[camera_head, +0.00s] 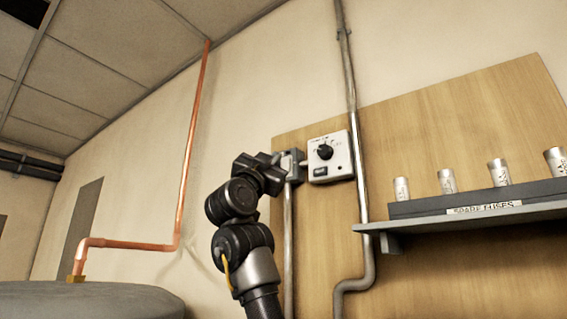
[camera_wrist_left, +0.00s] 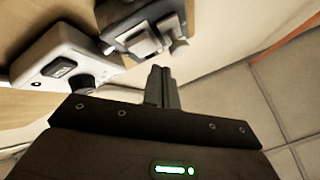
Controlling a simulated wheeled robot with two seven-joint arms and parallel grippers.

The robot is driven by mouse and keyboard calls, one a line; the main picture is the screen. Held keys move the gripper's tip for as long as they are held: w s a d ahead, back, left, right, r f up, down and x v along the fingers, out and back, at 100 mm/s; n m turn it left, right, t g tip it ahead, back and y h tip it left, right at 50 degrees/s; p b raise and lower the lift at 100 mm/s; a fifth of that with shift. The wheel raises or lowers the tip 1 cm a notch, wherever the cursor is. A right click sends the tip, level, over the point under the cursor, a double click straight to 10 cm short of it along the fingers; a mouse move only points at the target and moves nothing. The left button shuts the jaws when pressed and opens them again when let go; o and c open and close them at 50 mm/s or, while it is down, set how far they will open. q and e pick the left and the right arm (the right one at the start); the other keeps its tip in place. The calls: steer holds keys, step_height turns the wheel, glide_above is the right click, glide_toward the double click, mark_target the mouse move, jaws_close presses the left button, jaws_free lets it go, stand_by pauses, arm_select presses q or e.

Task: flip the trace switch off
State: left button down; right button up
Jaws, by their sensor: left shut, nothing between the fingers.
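A small grey switch box (camera_head: 291,164) is on the wooden wall board, at the top of a thin vertical conduit. In the left wrist view the box (camera_wrist_left: 128,16) shows a pale plate and a short protruding lever; I cannot read a trace label or tell the lever's position for sure. My left gripper (camera_head: 274,160) is just left of the box. Its fingers (camera_wrist_left: 161,74) are shut with nothing between them, pointing at the box's lever side; whether they touch it I cannot tell. My right gripper is not in view.
Right beside the box is a white control box (camera_head: 341,165) with a black knob and dark rocker. A thick conduit (camera_head: 357,150) runs down past it. A shelf (camera_head: 480,216) with several spare fuses stands right. A copper pipe (camera_head: 192,140) and grey tank (camera_head: 90,300) are left.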

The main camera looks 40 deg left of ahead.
arm_select(q)
steer(key=s+b, duration=0.2)
steer(key=s, duration=0.1)
steer(key=s+b, duration=0.1)
steer(key=s, duration=0.1)
steer(key=shift+f, duration=0.3)
stand_by(0.6)
